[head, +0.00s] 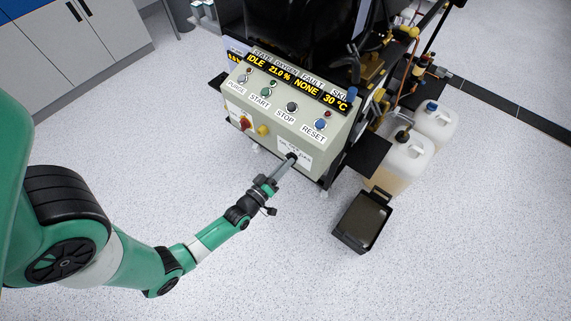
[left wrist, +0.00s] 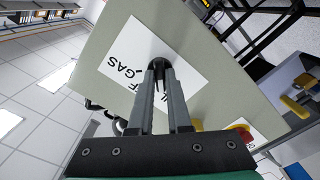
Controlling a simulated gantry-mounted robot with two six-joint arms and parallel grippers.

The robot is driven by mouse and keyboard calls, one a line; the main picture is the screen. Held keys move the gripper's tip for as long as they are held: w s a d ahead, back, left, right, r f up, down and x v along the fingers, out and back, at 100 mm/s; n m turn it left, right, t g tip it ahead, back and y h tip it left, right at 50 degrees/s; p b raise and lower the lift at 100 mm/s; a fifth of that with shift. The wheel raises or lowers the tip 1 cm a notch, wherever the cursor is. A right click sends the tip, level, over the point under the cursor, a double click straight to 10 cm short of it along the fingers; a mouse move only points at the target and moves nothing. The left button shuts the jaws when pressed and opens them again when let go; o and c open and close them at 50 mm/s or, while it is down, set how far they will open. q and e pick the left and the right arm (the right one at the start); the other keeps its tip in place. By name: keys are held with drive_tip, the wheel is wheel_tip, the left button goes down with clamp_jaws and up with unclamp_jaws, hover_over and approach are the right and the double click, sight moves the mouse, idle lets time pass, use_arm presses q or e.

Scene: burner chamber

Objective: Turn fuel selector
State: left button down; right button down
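The fuel selector is a small black knob (head: 291,156) on a white label, low on the right of the front of the beige control panel. In the left wrist view the knob (left wrist: 159,47) sits at the middle of the label, which reads GAS at one end; the other words are partly hidden. My left gripper (head: 286,161) reaches it from the front. In the left wrist view its two grey fingers (left wrist: 161,68) are close together with the knob between their tips, and they appear shut on it. My right gripper is not in view.
The panel (head: 258,111) carries buttons, a red-and-yellow switch (head: 244,123) and a yellow knob (head: 263,130) left of the selector. A black tray (head: 337,239) and white jugs (head: 409,157) stand on the right. The floor in front is clear.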

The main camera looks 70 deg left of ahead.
use_arm(q)
drive_tip(key=shift+m, duration=0.4)
drive_tip(key=shift+m+p, duration=0.55)
drive_tip(key=shift+m, duration=3.45)
drive_tip(key=c, duration=0.9)
unclamp_jaws()
drive_tip(key=shift+o, duration=0.2)
drive_tip(key=shift+s, duration=0.1)
drive_tip(key=p+v, duration=0.2)
drive_tip(key=v, duration=0.9)
drive_tip(key=shift+s+d+p, duration=0.2)
drive_tip(key=shift+p, duration=0.15)
